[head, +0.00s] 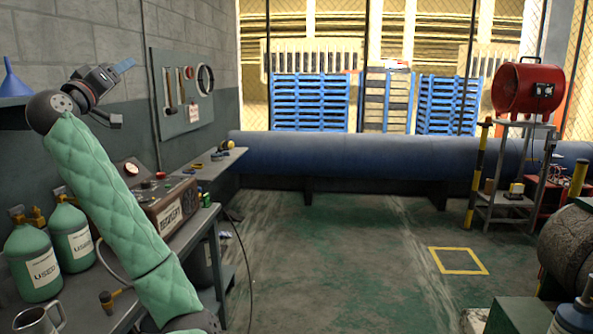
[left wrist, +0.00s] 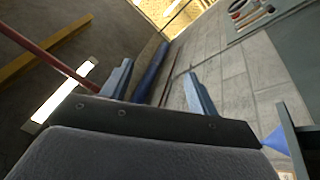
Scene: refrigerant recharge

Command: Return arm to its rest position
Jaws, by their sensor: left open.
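My left arm, in a green quilted sleeve, comes up from the bottom of the head view. Its gripper (head: 122,67) is raised high at the left, in front of the grey block wall. In the left wrist view the two blue-grey fingers (left wrist: 158,88) stand wide apart with nothing between them. The gripper is open and empty and touches nothing that I can see. My right gripper does not show in either view.
Green bottles (head: 33,262) labelled USED and a recovery machine (head: 172,208) stand on the workbench below the left arm. A blue funnel (head: 14,80) sits on a shelf at the far left. A tool board (head: 182,95) hangs on the wall. The middle floor is clear.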

